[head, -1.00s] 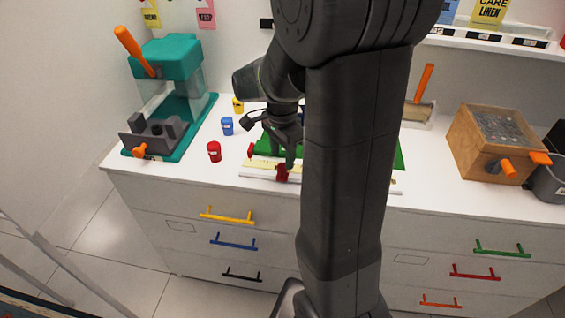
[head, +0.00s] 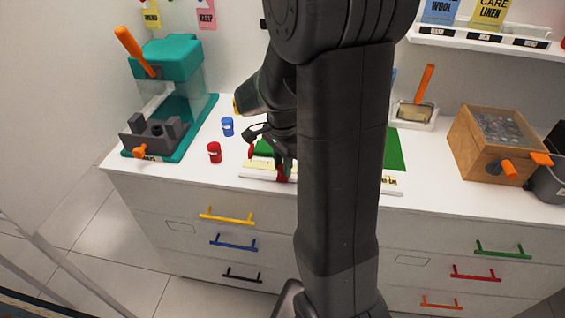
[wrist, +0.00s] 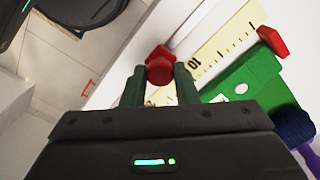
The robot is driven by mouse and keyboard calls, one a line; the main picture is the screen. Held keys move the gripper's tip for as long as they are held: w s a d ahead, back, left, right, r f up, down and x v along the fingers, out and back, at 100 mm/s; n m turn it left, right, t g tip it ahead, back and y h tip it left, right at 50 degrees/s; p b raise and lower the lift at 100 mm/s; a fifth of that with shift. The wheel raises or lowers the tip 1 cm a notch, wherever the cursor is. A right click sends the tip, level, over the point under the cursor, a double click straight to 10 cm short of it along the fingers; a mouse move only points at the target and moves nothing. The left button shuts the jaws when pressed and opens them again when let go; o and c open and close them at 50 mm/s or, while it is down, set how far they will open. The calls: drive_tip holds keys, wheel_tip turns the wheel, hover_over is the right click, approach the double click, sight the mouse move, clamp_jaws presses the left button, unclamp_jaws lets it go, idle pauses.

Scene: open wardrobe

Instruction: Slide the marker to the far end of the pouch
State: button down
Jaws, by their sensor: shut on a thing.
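A red marker (wrist: 160,66) sits at the edge of the pale yellow ruler (wrist: 222,50). My gripper (wrist: 160,80) is shut on it, one finger on each side. In the head view the marker (head: 282,174) shows low between the fingers of my gripper (head: 284,168), at the front of the white ruler strip. Green (head: 394,150) also shows right of my arm in the head view. My arm hides the middle of the ruler.
A red block (wrist: 273,41) stands by the ruler. Red (head: 214,152) and blue (head: 228,126) small pots stand to the left, near a teal press (head: 170,60). A wooden box (head: 490,150) stands at the right. The counter's front edge is close to the ruler.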

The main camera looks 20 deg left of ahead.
drive_tip(key=shift+w+d, duration=0.2)
drive_tip(key=shift+d, duration=0.6)
drive_tip(key=shift+a, duration=0.1)
drive_tip(key=c, duration=1.1)
unclamp_jaws()
drive_tip(key=shift+c, duration=0.2)
drive_tip(key=shift+r, duration=0.1)
wheel_tip(320, 180, up, 14)
drive_tip(key=shift+p, duration=0.45)
drive_tip(key=shift+f, duration=0.25)
